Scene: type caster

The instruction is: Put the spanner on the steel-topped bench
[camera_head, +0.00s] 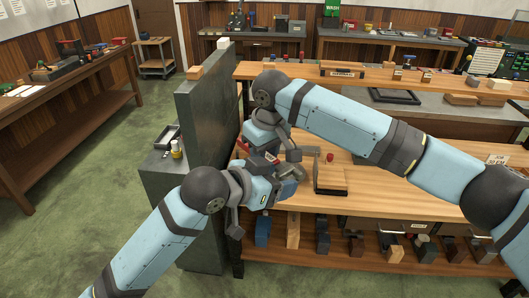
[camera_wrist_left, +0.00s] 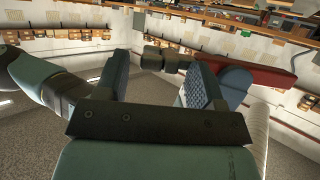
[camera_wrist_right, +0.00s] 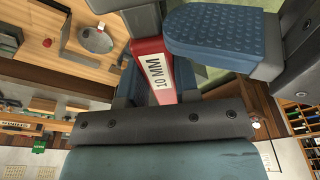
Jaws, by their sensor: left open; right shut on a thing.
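The spanner shows in the right wrist view as a red bar (camera_wrist_right: 147,27) with a white label reading 10 MM. My right gripper (camera_wrist_right: 165,65) is shut on it. My left gripper (camera_head: 285,183) is open and close below the right one, over the front left end of the wooden bench. In the left wrist view the left fingers (camera_wrist_left: 158,78) stand apart with a gap between them, and the red bar (camera_wrist_left: 262,80) lies just outside, to their right. I cannot tell which grey-topped surface is the steel-topped bench.
A tall dark panel (camera_head: 207,130) stands left of the wooden bench (camera_head: 400,195). A grey surface (camera_head: 435,115) with a black tray lies behind it. A low grey cabinet (camera_head: 155,168) holds a small tray and bottle. Grey-topped benches (camera_head: 385,38) line the back wall. Green floor is clear at left.

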